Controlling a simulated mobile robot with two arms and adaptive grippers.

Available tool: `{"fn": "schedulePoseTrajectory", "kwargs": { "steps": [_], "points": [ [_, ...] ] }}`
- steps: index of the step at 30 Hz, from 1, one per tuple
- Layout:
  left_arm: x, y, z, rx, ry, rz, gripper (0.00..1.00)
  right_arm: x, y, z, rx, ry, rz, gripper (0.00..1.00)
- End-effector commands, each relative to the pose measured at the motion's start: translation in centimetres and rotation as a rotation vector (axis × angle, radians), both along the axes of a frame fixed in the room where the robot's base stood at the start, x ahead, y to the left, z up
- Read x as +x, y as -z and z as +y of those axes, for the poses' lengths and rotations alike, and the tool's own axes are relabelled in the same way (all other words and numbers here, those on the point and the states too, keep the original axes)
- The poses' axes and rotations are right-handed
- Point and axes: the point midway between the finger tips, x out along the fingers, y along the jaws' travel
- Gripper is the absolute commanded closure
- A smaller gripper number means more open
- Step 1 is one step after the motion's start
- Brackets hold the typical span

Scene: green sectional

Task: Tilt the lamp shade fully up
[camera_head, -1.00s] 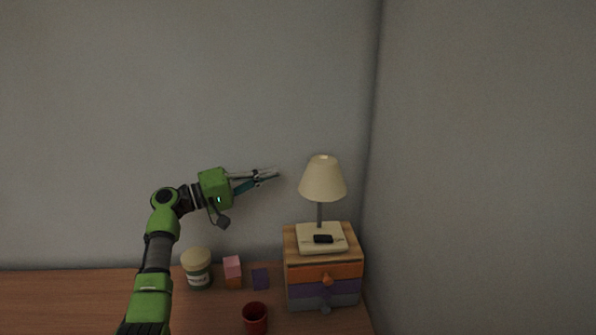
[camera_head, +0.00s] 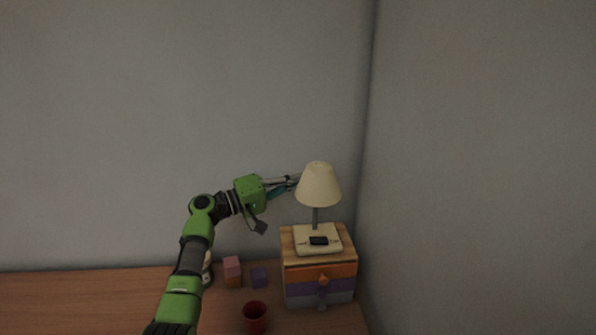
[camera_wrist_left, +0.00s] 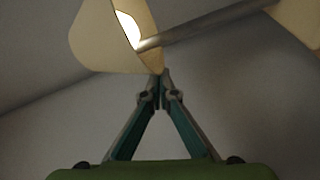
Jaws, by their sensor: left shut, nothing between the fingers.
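A lamp with a cream cone shade (camera_head: 318,186) on a thin grey pole stands upright on a square cream base (camera_head: 305,246). My left gripper (camera_head: 297,181) is shut and empty, its fingertips at the left side of the shade. In the left wrist view, the shade (camera_wrist_left: 95,40) is above the shut fingertips (camera_wrist_left: 161,76), with its lit inside and the pole (camera_wrist_left: 200,32) showing. The tips are at the shade's lower rim; I cannot tell for certain whether they touch. My right gripper is not in view.
The lamp stands on a small drawer chest (camera_head: 325,272) on a wooden table (camera_head: 80,300). A red cup (camera_head: 255,318), a pink and orange block (camera_head: 232,272), a purple block (camera_head: 259,278) and a partly hidden jar (camera_head: 207,270) are to its left.

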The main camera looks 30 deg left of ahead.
Motion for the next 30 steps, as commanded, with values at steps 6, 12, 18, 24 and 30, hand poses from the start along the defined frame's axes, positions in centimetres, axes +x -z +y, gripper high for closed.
{"fn": "schedulePoseTrajectory", "kwargs": {
  "steps": [6,12,18,24,30],
  "points": [
    [-0.1,0.1,-0.1,-0.001,0.000,-0.001,1.00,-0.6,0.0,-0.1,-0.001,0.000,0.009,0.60],
    [-0.2,0.0,-0.1,-0.004,0.001,0.006,1.00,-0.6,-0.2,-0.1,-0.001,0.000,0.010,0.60],
    [-0.7,-0.1,-0.6,-0.083,0.003,0.114,1.00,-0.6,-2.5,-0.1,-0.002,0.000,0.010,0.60],
    [-1.3,1.2,-1.1,-0.169,0.002,0.227,1.00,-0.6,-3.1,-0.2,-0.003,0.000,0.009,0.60],
    [-1.4,1.2,-1.2,-0.170,0.002,0.225,1.00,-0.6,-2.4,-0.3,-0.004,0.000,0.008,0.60]
  ]
}}
